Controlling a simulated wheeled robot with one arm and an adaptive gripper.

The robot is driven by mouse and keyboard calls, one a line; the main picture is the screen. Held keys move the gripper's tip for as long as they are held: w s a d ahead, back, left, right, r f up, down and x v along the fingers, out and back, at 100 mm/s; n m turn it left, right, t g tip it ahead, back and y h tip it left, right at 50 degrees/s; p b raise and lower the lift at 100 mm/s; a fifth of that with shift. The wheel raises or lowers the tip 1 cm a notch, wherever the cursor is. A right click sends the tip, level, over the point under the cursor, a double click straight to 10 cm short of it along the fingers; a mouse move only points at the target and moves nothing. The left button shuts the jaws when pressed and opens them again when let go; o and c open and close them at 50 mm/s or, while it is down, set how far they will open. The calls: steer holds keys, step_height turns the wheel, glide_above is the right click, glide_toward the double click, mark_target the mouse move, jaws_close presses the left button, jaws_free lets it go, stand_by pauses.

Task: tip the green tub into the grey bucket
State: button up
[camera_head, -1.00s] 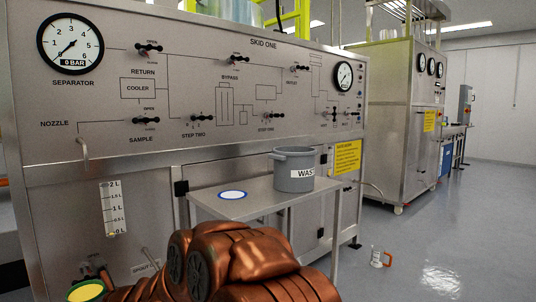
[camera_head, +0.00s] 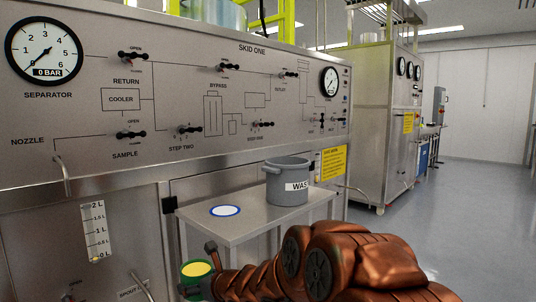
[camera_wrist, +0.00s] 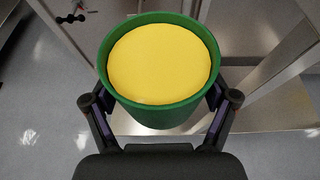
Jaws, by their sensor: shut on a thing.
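The green tub (camera_wrist: 160,113) is upright in the wrist view and holds something yellow with a flat, level surface. My gripper (camera_wrist: 160,103) is shut on the tub, one finger on each side of its wall. In the head view the tub (camera_head: 196,287) shows at the bottom, left of my copper arm and below the small table's height. The grey bucket (camera_head: 288,188) stands upright on the small steel table (camera_head: 245,232), to the right of and above the tub. Its label is partly readable as "WAS". The bucket's inside is mostly hidden.
A white disc with a blue rim (camera_head: 225,211) lies on the table, left of the bucket. The skid panel (camera_head: 180,100) with gauges and valve handles stands behind the table. A sight gauge (camera_head: 95,232) is at left. Open floor lies at right.

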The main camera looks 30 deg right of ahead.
step_height(320, 180, up, 16)
steer(key=p, duration=1.4)
steer(key=d+r+m+h, duration=0.3)
steer(key=d+r, duration=0.1)
steer(key=d, duration=0.7)
steer(key=d+r+m+h, duration=0.3)
steer(key=d+r+h, duration=0.1)
steer(key=d, duration=0.8)
steer(key=s+d+r+m+g+h, duration=0.1)
steer(key=d+r+m+h, duration=0.2)
steer(key=d, duration=0.9)
steer(key=shift+r, duration=0.8)
